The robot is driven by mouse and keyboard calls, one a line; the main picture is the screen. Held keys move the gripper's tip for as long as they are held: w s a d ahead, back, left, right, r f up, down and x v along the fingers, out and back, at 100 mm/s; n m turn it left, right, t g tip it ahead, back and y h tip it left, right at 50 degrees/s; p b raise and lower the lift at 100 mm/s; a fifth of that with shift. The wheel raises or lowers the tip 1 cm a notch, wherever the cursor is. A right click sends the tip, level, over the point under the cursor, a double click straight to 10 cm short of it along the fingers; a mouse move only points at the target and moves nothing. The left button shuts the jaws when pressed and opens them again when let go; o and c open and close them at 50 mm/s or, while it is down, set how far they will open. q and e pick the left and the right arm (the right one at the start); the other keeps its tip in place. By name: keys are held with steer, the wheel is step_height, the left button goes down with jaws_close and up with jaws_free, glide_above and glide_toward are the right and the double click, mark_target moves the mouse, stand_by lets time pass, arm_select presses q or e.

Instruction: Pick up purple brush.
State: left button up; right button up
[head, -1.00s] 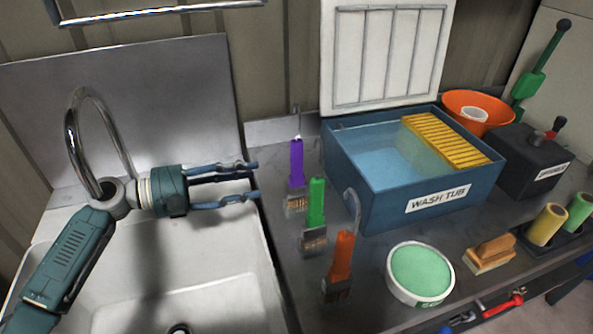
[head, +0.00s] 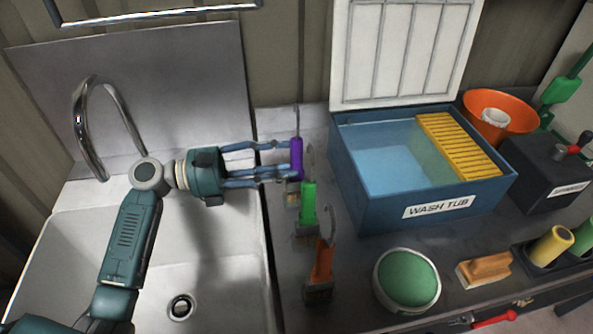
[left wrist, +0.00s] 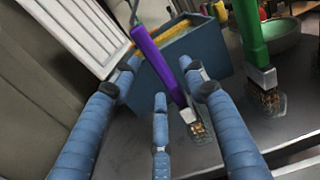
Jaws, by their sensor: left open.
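The purple brush (head: 296,160) stands upright, bristles down, on the bench beside the sink in the head view. In the left wrist view the purple brush (left wrist: 158,62) leans across the picture between my finger tips, its metal ferrule and bristles low near the bench. My left gripper (head: 288,160) reaches in from the left, open, with its fingers at the purple handle; it also shows in the left wrist view (left wrist: 160,85). Whether the fingers touch the handle I cannot tell. My right gripper is not in view.
A green brush (head: 308,205) and an orange brush (head: 321,262) stand close in front of the purple one. The blue wash tub (head: 400,205) is to the right. A round tub with a green top (head: 407,280) and the sink (head: 75,235) are nearby.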

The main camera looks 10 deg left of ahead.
mark_target(296, 159)
arm_select(q)
steer(key=x, duration=0.2)
steer(key=shift+w+d+r, duration=0.1)
steer(key=shift+d, duration=0.25)
steer(key=shift+w+d, duration=0.15)
steer(key=shift+d, duration=0.1)
jaws_close()
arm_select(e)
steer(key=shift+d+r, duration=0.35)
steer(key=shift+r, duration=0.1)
